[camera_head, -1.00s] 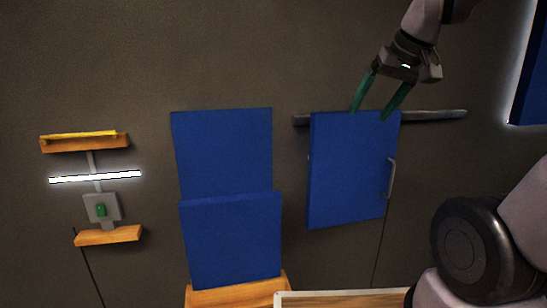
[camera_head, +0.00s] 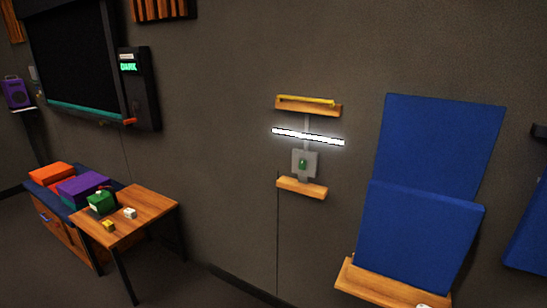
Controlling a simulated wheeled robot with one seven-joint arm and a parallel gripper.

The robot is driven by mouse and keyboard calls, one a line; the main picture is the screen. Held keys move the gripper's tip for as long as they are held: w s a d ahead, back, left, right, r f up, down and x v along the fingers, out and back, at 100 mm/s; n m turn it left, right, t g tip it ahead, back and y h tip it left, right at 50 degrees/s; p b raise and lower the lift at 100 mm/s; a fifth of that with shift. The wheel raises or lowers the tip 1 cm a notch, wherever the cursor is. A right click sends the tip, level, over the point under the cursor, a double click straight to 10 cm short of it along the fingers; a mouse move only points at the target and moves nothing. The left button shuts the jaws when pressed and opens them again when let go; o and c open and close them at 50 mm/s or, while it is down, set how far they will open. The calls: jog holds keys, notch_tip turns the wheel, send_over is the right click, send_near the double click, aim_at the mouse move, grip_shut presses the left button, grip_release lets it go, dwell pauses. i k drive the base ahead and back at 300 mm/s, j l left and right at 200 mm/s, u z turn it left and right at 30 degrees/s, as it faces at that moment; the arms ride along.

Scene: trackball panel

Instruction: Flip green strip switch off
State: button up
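A small green switch (camera_head: 303,163) sits on a grey wall plate (camera_head: 312,164), right of the middle of the head view. Just above it a white light strip (camera_head: 308,136) glows brightly on the wall. A grey vertical piece links strip and plate. The switch is small, so its tilt is hard to read. My gripper is not in this view.
Wooden shelves sit above (camera_head: 322,110) and below (camera_head: 290,187) the switch. Blue panels (camera_head: 440,150) stand on a wooden ledge (camera_head: 360,284) at right. A wooden table (camera_head: 145,212) with small blocks stands left. A panel reading DARK (camera_head: 130,68) hangs upper left. Floor between is clear.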

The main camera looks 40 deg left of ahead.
aim_at(302, 166)
jog(key=u, duration=1.4)
